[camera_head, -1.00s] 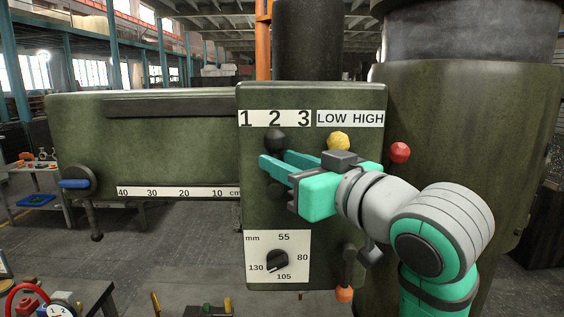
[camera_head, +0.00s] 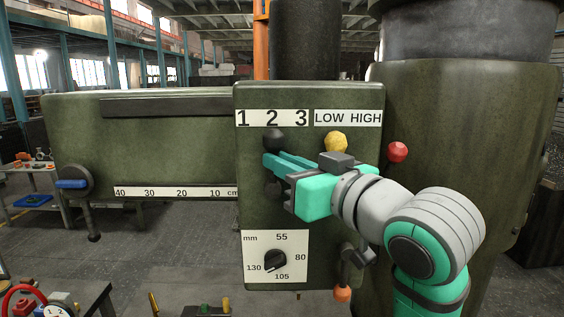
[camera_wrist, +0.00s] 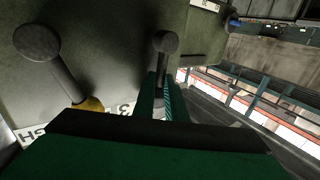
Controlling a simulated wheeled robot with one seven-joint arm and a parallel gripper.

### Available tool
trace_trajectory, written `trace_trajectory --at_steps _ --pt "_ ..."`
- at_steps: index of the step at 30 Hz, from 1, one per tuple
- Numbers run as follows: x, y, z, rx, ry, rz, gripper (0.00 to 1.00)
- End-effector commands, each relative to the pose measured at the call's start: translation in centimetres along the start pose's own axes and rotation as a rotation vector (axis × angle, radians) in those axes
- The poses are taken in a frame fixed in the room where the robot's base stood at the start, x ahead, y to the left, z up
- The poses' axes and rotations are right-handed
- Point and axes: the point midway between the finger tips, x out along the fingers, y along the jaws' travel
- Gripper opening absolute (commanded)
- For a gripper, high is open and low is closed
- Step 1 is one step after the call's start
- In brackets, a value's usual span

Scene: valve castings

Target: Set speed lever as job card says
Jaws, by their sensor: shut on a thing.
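The speed lever has a black knob (camera_head: 273,140), which stands just under the 2 of the plate marked 1 2 3 (camera_head: 258,119). Its rod runs roughly straight up from a dark round hub (camera_head: 272,190). My gripper (camera_head: 270,162) comes in from the right and its fingers are shut on the rod, between knob and hub. In the wrist view the fingers (camera_wrist: 163,100) close around the rod below the hub (camera_wrist: 166,42), and the knob is hidden behind my gripper. No readable job card is in view.
Right of the lever is a yellow-knobbed lever (camera_head: 336,142) under the LOW HIGH plate (camera_head: 348,118), close to my gripper. A red knob (camera_head: 397,151) sticks out further right. Below are a mm dial (camera_head: 275,260) and an orange-knobbed lever (camera_head: 342,294).

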Motion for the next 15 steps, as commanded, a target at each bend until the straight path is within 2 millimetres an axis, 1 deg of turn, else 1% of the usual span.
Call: trace_trajectory --at_steps 2,15 --pt "-0.2 0.2 -0.3 0.024 0.027 0.002 0.00" --pt "-1.2 1.7 0.3 0.256 0.184 0.005 0.00"
